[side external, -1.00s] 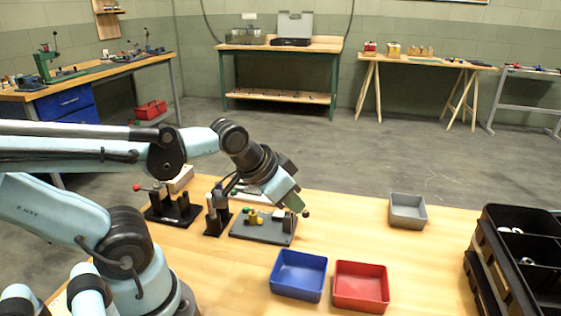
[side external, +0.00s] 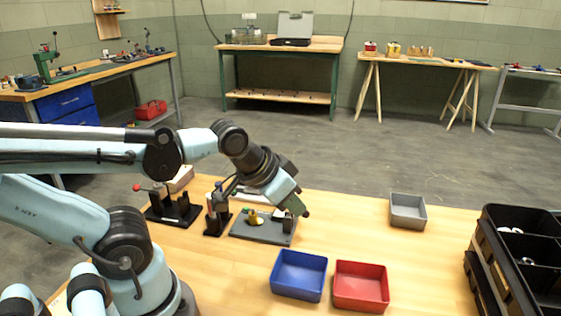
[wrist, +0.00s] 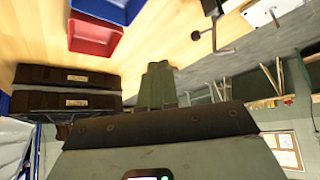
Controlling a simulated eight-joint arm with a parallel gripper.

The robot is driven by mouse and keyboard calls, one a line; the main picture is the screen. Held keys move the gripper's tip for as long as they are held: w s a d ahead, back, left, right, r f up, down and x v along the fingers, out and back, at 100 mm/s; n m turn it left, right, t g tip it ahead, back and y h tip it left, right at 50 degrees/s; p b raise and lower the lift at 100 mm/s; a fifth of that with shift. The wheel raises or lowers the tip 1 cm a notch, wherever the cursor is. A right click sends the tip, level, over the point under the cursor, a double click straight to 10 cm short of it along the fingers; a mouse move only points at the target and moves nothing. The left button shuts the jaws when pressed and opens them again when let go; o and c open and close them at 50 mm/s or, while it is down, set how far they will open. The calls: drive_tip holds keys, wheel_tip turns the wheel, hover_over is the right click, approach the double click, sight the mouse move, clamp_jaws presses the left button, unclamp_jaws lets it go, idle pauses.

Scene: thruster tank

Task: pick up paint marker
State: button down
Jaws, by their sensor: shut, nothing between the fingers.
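I cannot pick out the paint marker for certain in either view. My gripper (wrist: 158,86) is shut and empty, its two greenish fingers together in the wrist view. In the side external view my gripper (side external: 299,207) hangs in the air, seen in front of the right end of a grey fixture plate (side external: 262,233). A black stand (side external: 216,222) with dark upright pieces is left of that plate. My wrist hides part of the area behind it.
A blue bin (side external: 299,275) and a red bin (side external: 361,287) stand at the table's front, a grey bin (side external: 407,211) farther back. Black crates (side external: 510,260) are at the right. A black clamp fixture (side external: 172,208) stands at the left. Wood between the bins and crates is clear.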

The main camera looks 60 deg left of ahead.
idle(0.3)
drive_tip(key=c, duration=1)
unclamp_jaws()
drive_tip(key=shift+o, duration=0.2)
wheel_tip(320, 180, up, 3)
drive_tip(key=m+g, duration=0.6)
drive_tip(key=g, duration=0.1)
hover_over(209, 194)
drive_tip(key=shift+w+d+r, duration=0.1)
drive_tip(key=shift+f, duration=6.05)
